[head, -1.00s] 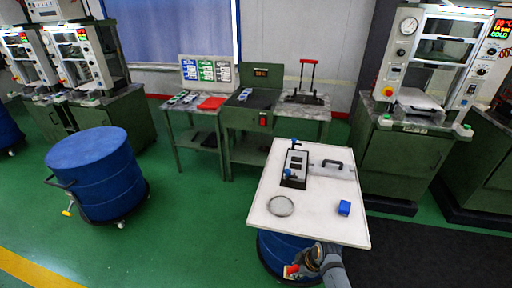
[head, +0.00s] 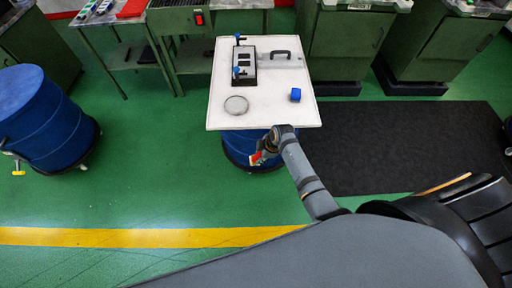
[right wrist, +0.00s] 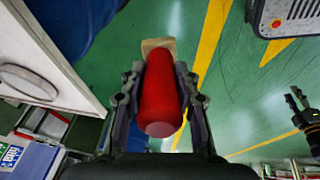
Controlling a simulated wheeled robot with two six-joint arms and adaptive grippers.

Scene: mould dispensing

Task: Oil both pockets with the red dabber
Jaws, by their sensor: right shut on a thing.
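My right gripper (right wrist: 158,105) is shut on the red dabber (right wrist: 160,95), which has a pale tip at its far end. In the head view the right gripper (head: 264,152) with the dabber (head: 256,158) is at the near edge of the white-topped table (head: 222,118), over the side of the blue drum below. The dark mould (head: 247,76) with its two pockets and blue-handled clamps lies at the table's far left. A round shallow dish (head: 236,105) lies on the table's near left. My left gripper is not in the head view.
A dark handle on a pale plate (head: 281,61) is beside the mould. A blue drum (head: 45,115) on wheels stands at the left. A black mat (head: 385,145) lies at the right.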

